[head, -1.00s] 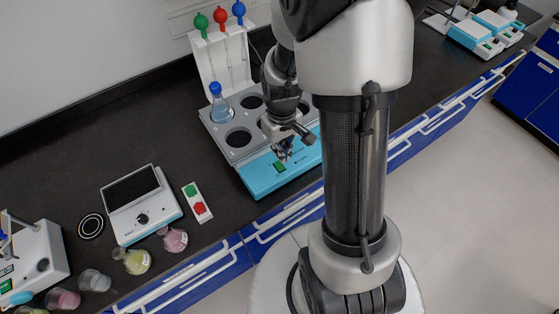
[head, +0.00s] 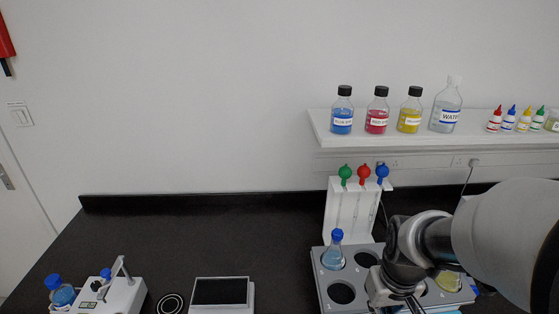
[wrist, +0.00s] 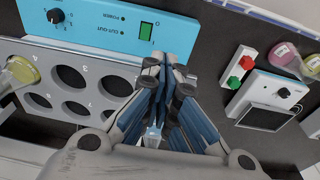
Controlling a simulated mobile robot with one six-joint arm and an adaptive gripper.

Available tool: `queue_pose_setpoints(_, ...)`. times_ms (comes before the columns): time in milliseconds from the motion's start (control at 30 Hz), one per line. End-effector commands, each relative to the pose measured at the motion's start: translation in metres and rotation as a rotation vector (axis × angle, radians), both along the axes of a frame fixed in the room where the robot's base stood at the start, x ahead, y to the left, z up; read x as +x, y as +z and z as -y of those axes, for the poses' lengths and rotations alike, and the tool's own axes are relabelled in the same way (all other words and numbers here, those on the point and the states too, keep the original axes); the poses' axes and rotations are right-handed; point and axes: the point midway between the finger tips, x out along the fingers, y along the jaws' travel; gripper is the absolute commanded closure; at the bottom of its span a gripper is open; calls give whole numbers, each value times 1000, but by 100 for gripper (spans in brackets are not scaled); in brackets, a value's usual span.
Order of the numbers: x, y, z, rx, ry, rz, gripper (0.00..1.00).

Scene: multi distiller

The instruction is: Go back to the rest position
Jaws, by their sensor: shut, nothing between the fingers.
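My gripper (head: 408,304) is at the lower right of the head view, over the front part of the multi distiller, with its fingertips cut off by the frame edge. In the wrist view my gripper (wrist: 167,62) has its fingers together and holds nothing. Below it there is the distiller's blue front panel (wrist: 100,25) with a knob and a green switch. The grey holed top (head: 325,288) holds a blue-capped flask (head: 333,258) at the back left. A flask with yellow liquid (head: 447,281) stands at the right, partly hidden by my arm.
Red, green and blue bulbs (head: 363,173) top the white back panel. A shelf (head: 330,130) with bottles hangs above.

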Motion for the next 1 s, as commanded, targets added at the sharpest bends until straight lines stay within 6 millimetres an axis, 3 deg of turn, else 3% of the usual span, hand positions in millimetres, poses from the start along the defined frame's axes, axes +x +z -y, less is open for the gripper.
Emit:
queue_pose_setpoints(33, -7, 21, -10, -4, 4, 38, 100)
queue_pose_setpoints(200, -42, 71, -36, -3, -4, 131, 100)
queue_pose_setpoints(400, -88, 105, -59, 12, -12, 227, 100)
queue_pose_setpoints(633, -117, 117, -70, 28, -17, 282, 100)
queue_pose_setpoints(1000, -120, 118, -70, 31, -20, 287, 100)
